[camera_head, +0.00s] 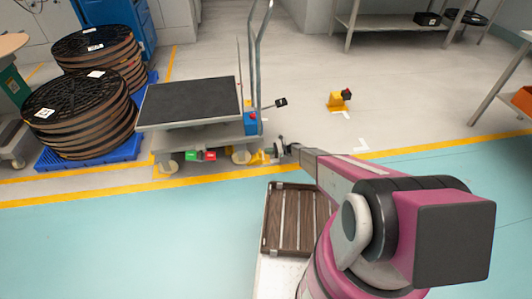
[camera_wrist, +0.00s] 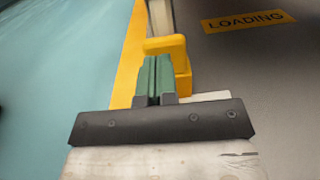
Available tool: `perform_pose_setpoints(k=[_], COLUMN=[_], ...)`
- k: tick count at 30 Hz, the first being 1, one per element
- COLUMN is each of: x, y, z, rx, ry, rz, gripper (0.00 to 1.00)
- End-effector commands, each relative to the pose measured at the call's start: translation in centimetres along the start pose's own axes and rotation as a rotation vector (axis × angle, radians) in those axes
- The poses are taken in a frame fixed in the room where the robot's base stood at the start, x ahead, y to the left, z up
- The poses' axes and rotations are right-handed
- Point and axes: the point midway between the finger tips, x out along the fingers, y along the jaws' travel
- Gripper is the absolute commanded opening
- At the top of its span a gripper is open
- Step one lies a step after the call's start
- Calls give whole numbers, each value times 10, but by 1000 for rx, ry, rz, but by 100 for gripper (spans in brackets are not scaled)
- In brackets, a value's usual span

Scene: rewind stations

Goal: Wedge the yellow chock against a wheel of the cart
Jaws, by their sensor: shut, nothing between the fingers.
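The cart (camera_head: 190,105) has a dark top and stands by the yellow floor line. One of its wheels (camera_head: 241,156) shows at the near right corner. A yellow block that looks like the chock (camera_head: 258,158) is on the floor close beside that wheel; I cannot tell whether they touch. My gripper (camera_head: 277,151) is low, just right of the block. In the wrist view, the green fingers of my gripper (camera_wrist: 154,73) are together and empty. The yellow chock (camera_wrist: 182,66) shows beyond and right of the fingertips. Its lower part is partly hidden.
Another yellow object with a dark top (camera_head: 339,101) stands on the grey floor farther back. Stacked reels (camera_head: 80,110) on blue pallets are left of the cart. A slatted brown tray (camera_head: 290,220) lies below my arm. A yellow LOADING label (camera_wrist: 248,21) shows at upper right.

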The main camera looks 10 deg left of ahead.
Motion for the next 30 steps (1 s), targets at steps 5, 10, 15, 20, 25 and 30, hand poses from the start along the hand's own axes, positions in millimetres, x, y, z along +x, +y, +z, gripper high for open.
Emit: perform_pose_setpoints(k=[5, 10, 15, 20, 25, 30], x=[-33, -69, -96, -112, -116, -115], y=[2, 2, 2, 2, 3, 12], z=[0, 0, 0, 0, 0, 16], rx=[0, -1, -1, 0, 0, -20], ry=[0, -1, -1, 0, 0, 28], rz=[-1, 0, 0, 1, 2, 13], gripper=[0, 0, 0, 0, 0, 0])
